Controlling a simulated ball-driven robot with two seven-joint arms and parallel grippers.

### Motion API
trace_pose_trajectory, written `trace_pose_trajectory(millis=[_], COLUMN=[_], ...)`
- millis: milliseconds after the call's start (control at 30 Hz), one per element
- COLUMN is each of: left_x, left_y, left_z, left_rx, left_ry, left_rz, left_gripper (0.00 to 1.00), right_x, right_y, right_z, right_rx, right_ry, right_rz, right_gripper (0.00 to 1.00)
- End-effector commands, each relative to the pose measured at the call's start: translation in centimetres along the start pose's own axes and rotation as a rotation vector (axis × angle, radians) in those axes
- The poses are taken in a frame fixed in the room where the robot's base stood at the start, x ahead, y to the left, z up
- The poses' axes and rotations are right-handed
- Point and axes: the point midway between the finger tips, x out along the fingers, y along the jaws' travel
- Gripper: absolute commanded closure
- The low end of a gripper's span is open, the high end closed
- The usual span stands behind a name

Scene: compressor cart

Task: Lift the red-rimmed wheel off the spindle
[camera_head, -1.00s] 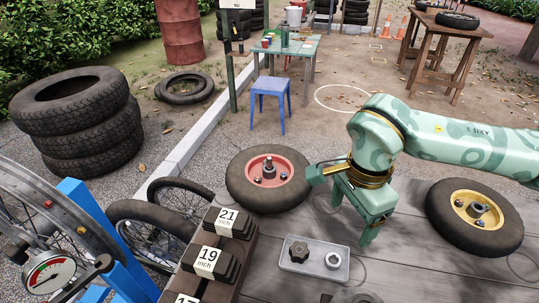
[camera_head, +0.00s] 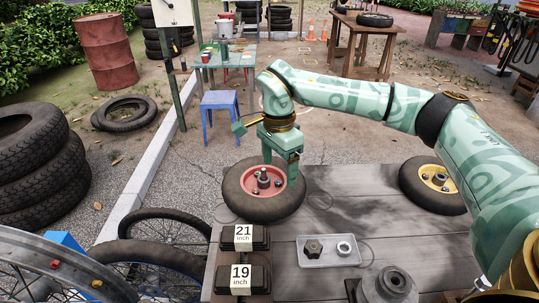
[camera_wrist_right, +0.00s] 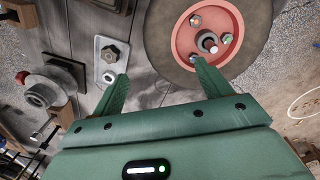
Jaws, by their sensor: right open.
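The red-rimmed wheel (camera_head: 262,208) lies flat at the back left of the grey wooden bench, its black tyre around a red rim. The spindle (camera_head: 263,178) pokes up through its hub, with nuts around it. In the right wrist view the wheel (camera_wrist_right: 182,58) and spindle end (camera_wrist_right: 209,43) show at the upper right. Contact with the tyre cannot be told. My left gripper is out of view.
A yellow-rimmed wheel (camera_head: 437,207) lies at the bench's right. A pale tray (camera_head: 326,261) holds a dark knob and a ring nut. Blocks marked 21 (camera_head: 262,238) and 19 (camera_head: 258,279) stand at the front left. Bare bench lies between the wheels.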

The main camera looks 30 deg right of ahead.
Motion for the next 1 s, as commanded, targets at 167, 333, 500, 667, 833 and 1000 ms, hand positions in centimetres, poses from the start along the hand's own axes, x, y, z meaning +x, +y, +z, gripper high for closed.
trace_pose_trajectory(millis=[167, 333, 500, 667, 833, 1000], left_x=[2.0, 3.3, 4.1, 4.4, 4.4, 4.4], left_y=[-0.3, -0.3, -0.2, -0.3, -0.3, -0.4], left_z=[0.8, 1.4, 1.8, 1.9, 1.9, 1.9], left_rx=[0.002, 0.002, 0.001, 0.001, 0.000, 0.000], left_ry=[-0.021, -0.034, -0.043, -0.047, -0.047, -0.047], left_rz=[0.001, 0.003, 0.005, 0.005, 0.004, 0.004], left_gripper=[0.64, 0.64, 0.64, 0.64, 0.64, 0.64], right_x=[5.2, 9.0, 11.5, 12.5, 12.6, 12.5], right_y=[0.0, 0.0, 0.0, 0.0, 0.0, 0.0], right_z=[0.0, 0.1, 0.0, 0.1, 0.0, 0.0], right_rx=[-0.001, -0.001, -0.001, 0.000, 0.000, 0.000], right_ry=[0.000, 0.000, 0.000, 0.000, 0.000, 0.001], right_rz=[0.008, 0.007, 0.003, 0.001, -0.001, -0.001], right_gripper=[0.23, 0.23, 0.23, 0.23, 0.23, 0.31])
